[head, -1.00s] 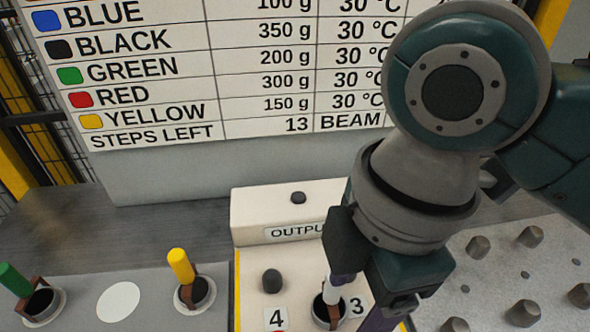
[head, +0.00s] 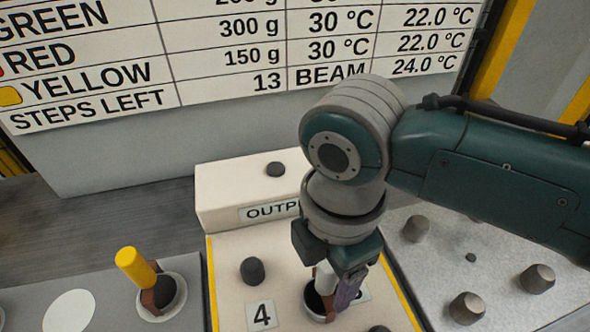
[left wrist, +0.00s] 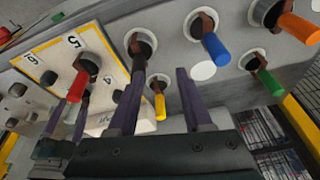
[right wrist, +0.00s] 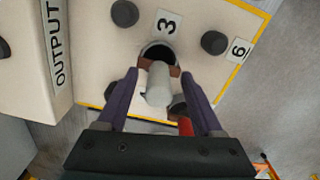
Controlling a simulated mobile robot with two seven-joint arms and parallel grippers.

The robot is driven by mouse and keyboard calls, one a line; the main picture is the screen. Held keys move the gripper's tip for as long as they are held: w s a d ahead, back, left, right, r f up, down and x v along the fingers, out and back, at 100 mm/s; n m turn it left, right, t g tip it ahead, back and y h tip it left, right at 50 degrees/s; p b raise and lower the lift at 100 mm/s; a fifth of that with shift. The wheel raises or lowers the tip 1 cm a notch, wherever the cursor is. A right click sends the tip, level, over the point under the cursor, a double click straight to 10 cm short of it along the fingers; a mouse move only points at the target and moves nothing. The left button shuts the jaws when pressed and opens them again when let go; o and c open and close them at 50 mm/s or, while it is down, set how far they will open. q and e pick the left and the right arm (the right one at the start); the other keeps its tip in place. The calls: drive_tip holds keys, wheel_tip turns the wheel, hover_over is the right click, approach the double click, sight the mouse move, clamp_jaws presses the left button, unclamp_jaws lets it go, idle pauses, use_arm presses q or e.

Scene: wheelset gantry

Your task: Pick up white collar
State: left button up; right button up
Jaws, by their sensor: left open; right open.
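The white collar has a white cylindrical handle (right wrist: 158,82) that stands up from a brown holder in a dark round socket beside label 3. In the head view the white handle (head: 325,276) is partly hidden by my right gripper. My right gripper (right wrist: 160,75) is open, with one purple finger on either side of the white handle. Contact cannot be told. In the head view the right gripper (head: 334,288) is over the output panel (head: 228,262). My left gripper (left wrist: 160,72) is open and shows only in its own wrist view, with nothing seen gripped between its fingers.
A red handle (right wrist: 185,126) is close to the right gripper's finger. Dark knobs (right wrist: 214,42) stand on the panel. A yellow handle (head: 135,266) is to the left. The left wrist view also shows blue (left wrist: 215,50), green (left wrist: 270,82) and orange (left wrist: 298,28) handles.

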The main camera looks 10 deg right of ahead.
drive_tip(key=shift+f, duration=0.3)
drive_tip(key=shift+w, duration=0.1)
clamp_jaws()
drive_tip(key=shift+r, duration=0.1)
idle(1.0)
